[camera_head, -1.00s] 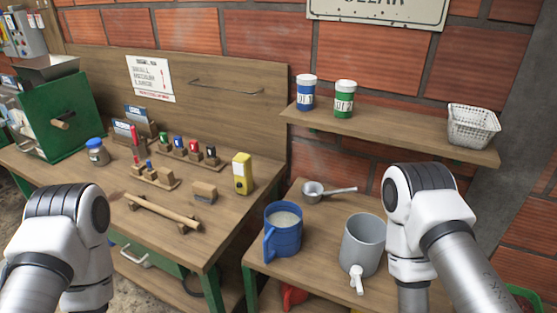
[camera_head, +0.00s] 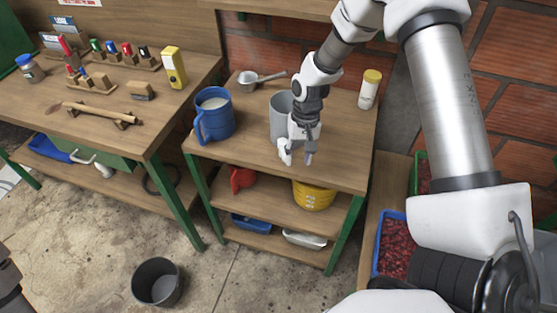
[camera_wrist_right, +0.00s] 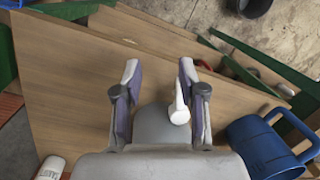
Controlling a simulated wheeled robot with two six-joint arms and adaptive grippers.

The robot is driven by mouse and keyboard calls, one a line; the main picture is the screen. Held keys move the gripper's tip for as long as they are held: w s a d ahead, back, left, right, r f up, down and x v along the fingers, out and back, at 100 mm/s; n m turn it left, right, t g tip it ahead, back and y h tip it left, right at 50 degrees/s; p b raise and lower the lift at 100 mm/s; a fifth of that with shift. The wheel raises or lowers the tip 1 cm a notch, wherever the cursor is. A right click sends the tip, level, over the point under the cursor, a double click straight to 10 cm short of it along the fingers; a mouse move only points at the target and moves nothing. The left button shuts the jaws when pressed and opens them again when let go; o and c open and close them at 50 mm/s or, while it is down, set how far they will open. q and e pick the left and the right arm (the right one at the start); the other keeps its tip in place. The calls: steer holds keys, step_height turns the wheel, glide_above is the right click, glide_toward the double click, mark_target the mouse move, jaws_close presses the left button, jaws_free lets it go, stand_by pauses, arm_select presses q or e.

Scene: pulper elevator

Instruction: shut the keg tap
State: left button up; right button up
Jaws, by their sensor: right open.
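The keg is a grey cylinder (camera_head: 279,113) standing on the small wooden table, partly behind my right gripper. My right gripper (camera_head: 297,157) points down in front of the keg, with its fingers apart. In the right wrist view, the grey keg (camera_wrist_right: 160,122) lies below and between the two open fingers of the gripper (camera_wrist_right: 158,72). The white tap (camera_wrist_right: 180,104) sticks out from the keg between the fingers, closer to the right-hand finger. I cannot tell whether it touches that finger. In the head view the gripper hides the tap. My left gripper's fingers are not in view.
A blue jug (camera_head: 214,118) stands left of the keg on the table (camera_head: 245,148). A metal scoop (camera_head: 258,78) lies behind, and a yellow-lidded jar (camera_head: 369,89) stands right. A yellow tub (camera_head: 313,196) is on the shelf below. A dark bucket (camera_head: 158,282) stands on the floor.

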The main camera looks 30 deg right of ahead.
mark_target(284, 151)
steer(key=w+r+t, duration=0.2)
steer(key=w+r, duration=0.3)
steer(key=f, duration=0.6)
steer(key=shift+a+f, duration=0.2)
steer(key=shift+f, duration=0.1)
steer(key=shift+w+a+f, duration=0.1)
steer(key=shift+w+f, duration=0.05)
steer(key=shift+f, duration=0.25)
steer(key=shift+r, duration=0.1)
jaws_close()
